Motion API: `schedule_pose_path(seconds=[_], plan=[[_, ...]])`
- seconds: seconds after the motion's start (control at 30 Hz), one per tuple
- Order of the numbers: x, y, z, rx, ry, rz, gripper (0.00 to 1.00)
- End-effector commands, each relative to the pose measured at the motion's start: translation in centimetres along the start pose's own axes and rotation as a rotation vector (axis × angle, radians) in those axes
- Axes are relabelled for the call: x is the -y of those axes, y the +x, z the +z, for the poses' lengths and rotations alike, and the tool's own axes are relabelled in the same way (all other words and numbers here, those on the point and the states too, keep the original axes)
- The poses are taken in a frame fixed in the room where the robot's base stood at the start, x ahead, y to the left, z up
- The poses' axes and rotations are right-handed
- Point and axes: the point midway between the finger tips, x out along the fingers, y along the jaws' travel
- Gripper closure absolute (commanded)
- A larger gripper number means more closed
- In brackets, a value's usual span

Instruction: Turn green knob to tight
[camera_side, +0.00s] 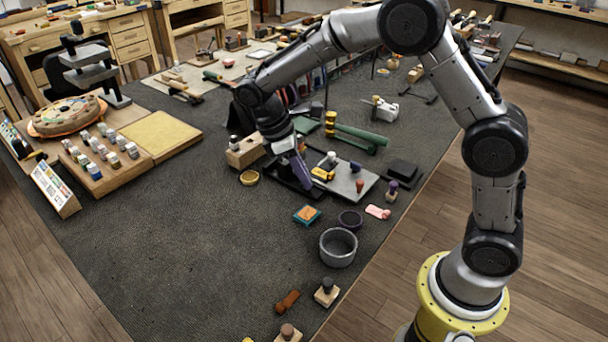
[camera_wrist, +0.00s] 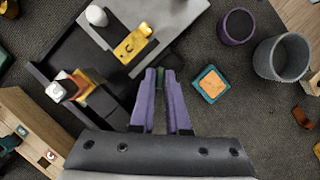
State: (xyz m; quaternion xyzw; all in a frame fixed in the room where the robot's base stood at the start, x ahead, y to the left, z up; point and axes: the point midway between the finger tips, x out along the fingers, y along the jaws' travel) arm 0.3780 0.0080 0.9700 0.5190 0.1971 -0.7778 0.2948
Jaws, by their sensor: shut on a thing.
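The green knob (camera_wrist: 160,88) shows as a dark green strip between my gripper's purple fingers in the wrist view. Most of it is hidden by the fingers, and I cannot make out its marking or turn angle. My gripper (camera_wrist: 160,74) is shut on it, with a finger on each side. In the side view my gripper (camera_side: 302,172) points down at the black base (camera_side: 284,176) of the stamping device, and I cannot make out the knob there. A grey plate (camera_side: 345,184) and a yellow part (camera_side: 322,174) lie beside the fingers.
A teal-edged orange pad (camera_wrist: 210,84) lies right of the fingers. A purple-rimmed cup (camera_side: 350,219) and a grey pot (camera_side: 338,247) stand nearer the front edge. A wooden block (camera_side: 245,152) is left of my gripper. The mat's left front is clear.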

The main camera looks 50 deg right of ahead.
Motion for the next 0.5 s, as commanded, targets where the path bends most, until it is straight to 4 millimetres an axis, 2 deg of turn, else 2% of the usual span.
schedule_pose_path(seconds=[0.5], plan=[[-0.35, -0.14, 0.06, -0.004, 0.437, -0.181, 1.00]])
